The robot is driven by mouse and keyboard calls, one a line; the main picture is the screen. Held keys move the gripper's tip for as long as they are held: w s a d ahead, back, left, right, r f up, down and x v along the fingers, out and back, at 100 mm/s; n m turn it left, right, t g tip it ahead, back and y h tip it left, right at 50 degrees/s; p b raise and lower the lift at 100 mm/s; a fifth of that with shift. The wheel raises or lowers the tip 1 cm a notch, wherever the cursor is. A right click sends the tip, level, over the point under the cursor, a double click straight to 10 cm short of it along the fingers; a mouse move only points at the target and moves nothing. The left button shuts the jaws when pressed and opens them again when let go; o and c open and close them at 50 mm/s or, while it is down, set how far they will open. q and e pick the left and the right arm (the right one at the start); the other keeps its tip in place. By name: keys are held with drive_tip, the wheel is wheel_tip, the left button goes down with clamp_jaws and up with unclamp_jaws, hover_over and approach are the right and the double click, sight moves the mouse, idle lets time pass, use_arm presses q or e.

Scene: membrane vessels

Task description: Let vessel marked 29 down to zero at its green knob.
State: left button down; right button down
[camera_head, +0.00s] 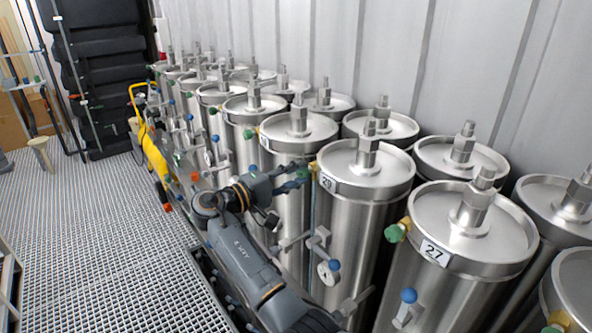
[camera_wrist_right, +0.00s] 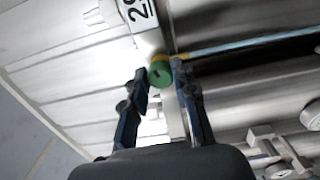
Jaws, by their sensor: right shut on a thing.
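The vessel marked 29 (camera_head: 350,215) is a tall steel cylinder with its number label (camera_head: 327,182) on the upper left of its rim. The label also shows, tilted and cut off, in the right wrist view (camera_wrist_right: 142,14). Its green knob (camera_wrist_right: 160,75) sits beside the label, between my right gripper's fingertips. My right gripper (camera_head: 302,172) comes in from the left at the vessel's upper side and is shut on the green knob. In the head view the fingers partly hide the knob. My left gripper is out of view.
The vessel marked 27 (camera_head: 460,237) stands close by at the right, with its own green knob (camera_head: 394,233). A pressure gauge (camera_head: 327,272) and blue-handled valves sit low in front. More vessels stand tightly packed behind. The grating floor (camera_head: 90,240) at left is open.

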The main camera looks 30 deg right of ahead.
drive_tip(key=shift+w+r+n, duration=0.1)
drive_tip(key=shift+r+n, duration=0.1)
drive_tip(key=shift+n, duration=0.2)
drive_tip(key=c, duration=1.3)
unclamp_jaws()
drive_tip(key=shift+o, duration=1.2)
drive_tip(key=shift+f, duration=0.15)
drive_tip(key=a, duration=1.2)
drive_tip(key=shift+s, duration=0.45)
